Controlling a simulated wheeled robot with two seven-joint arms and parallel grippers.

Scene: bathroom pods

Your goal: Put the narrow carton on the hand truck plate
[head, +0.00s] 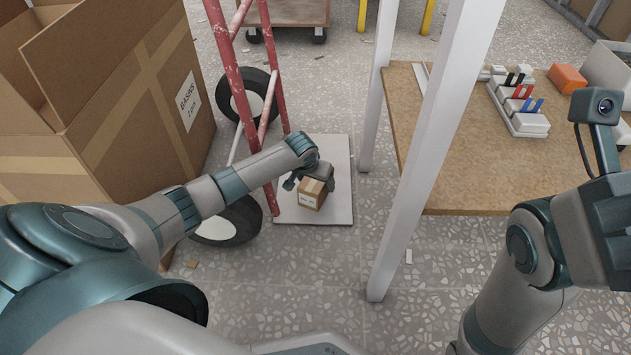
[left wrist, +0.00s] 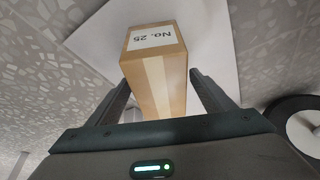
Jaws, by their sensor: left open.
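The narrow carton (head: 312,195) is a small brown box with a white label, on the pale hand truck plate (head: 338,160). In the left wrist view the carton (left wrist: 160,85) shows tape along its side and a label reading "No. 25", with the plate (left wrist: 215,45) behind it. My left gripper (head: 308,184) is open at the carton. In the left wrist view its two fingers (left wrist: 160,88) stand on either side of the carton, with a gap visible at the left finger. My right arm shows at the right; its gripper fingers are not clearly visible.
The red hand truck frame (head: 240,85) and its black wheels (head: 250,95) stand left of the plate. A large open carton (head: 120,110) is at the left. A white post (head: 425,160) and a brown board with switches (head: 440,140) are at the right.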

